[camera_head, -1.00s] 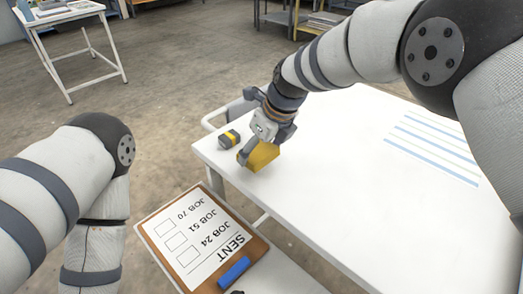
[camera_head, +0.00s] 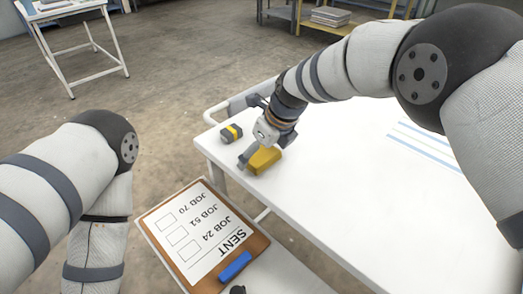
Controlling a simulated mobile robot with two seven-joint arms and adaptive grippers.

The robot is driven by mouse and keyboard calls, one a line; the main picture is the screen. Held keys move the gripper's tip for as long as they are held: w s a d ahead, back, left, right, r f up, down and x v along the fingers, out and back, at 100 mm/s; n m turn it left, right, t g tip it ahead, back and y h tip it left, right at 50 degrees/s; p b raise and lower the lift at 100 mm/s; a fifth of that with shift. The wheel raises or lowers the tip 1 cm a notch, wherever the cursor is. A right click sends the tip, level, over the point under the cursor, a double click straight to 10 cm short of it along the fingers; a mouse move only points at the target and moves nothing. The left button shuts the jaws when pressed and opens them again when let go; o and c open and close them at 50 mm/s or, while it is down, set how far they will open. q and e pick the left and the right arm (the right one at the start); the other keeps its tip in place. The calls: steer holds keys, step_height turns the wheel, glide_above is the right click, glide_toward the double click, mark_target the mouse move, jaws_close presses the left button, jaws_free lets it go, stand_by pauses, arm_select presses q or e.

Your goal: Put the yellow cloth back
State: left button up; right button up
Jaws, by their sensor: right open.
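The yellow cloth (camera_head: 264,161), a folded block shape, lies on the white table (camera_head: 330,185) near its far left corner. My right gripper (camera_head: 262,150) is over the cloth from above, with its fingers open and one finger beside the cloth's left end. The gripper hides part of the cloth's far side; whether the fingers touch it I cannot tell. My left arm comes in from the left, but its gripper is out of the picture.
A dark grey block with a yellow band (camera_head: 231,133) stands just left of the right gripper. A clipboard (camera_head: 262,243) with a job list and a blue clip lies in front of the table. Blue stripes (camera_head: 425,145) mark the table's right part. The table's middle is clear.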

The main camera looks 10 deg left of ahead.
arm_select(q)
steer(key=shift+t, duration=0.6)
steer(key=w+r+p, duration=0.2)
steer(key=w+r, duration=0.1)
arm_select(e)
steer(key=v, duration=1.2)
steer(key=shift+r, duration=0.2)
arm_select(q)
steer(key=shift+s, duration=0.1)
arm_select(e)
steer(key=shift+f, duration=0.1)
